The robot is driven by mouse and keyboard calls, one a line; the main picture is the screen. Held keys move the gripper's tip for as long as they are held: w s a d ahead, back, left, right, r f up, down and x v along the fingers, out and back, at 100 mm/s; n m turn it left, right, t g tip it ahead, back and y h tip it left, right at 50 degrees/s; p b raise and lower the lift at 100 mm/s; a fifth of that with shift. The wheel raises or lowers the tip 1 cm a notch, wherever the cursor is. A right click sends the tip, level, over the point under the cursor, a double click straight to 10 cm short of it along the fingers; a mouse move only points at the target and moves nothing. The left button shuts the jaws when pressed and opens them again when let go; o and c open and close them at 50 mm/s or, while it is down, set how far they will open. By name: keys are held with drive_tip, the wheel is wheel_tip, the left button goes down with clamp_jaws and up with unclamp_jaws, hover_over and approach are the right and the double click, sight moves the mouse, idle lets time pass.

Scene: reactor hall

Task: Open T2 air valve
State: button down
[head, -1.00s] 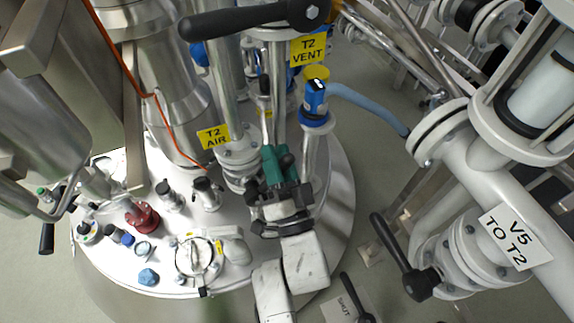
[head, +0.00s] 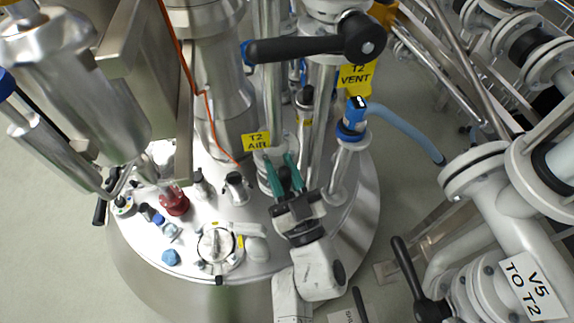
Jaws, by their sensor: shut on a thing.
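The yellow T2 AIR label (head: 256,141) is on the pipework above the tank lid, near the middle of the head view. The T2 air valve is just below it, at the foot of a vertical steel pipe, largely hidden by my gripper. My gripper (head: 284,168) has teal fingers pointing up the picture, one on each side of a dark piece (head: 287,180). It is shut on this piece, which looks like the valve's black handle. The handle's full shape and angle are hidden.
A large black lever (head: 310,45) crosses above, near the yellow T2 VENT label (head: 356,76). A blue-capped fitting (head: 354,118) with a blue hose (head: 405,130) stands to the right. The V5 TO T2 pipe (head: 500,230) is farther right. Small fittings crowd the lid's left.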

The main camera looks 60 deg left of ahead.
drive_tip(key=shift+s+a, duration=0.1)
drive_tip(key=shift+s, duration=0.15)
drive_tip(key=c, duration=1)
unclamp_jaws()
drive_tip(key=shift+o, duration=0.2)
drive_tip(key=shift+w, duration=0.1)
drive_tip(key=shift+d+f, duration=0.15)
drive_tip(key=shift+d, duration=0.15)
drive_tip(key=v, duration=1)
drive_tip(key=shift+d+f, duration=0.1)
